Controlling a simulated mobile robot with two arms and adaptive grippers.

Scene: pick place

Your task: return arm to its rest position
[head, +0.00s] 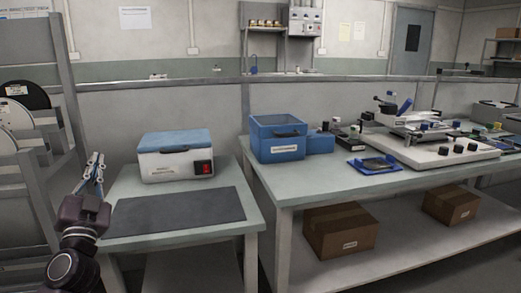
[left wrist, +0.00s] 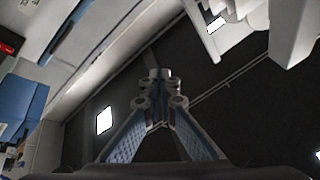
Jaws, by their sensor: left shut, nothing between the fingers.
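My left gripper (head: 96,160) is at the left of the head view, raised beside the left end of the small table. Its fingers point up and are shut with nothing between them. In the left wrist view the two blue-padded fingers (left wrist: 158,80) meet at their tips, with a dark ceiling behind them. My right gripper does not show in either view.
A white box with a blue lid (head: 176,157) stands on the small table (head: 240,222), behind a dark mat (head: 175,212). A blue bin (head: 278,138) stands on the larger bench (head: 300,181) to the right. A grey rack (head: 70,90) with discs stands at far left, near my left arm.

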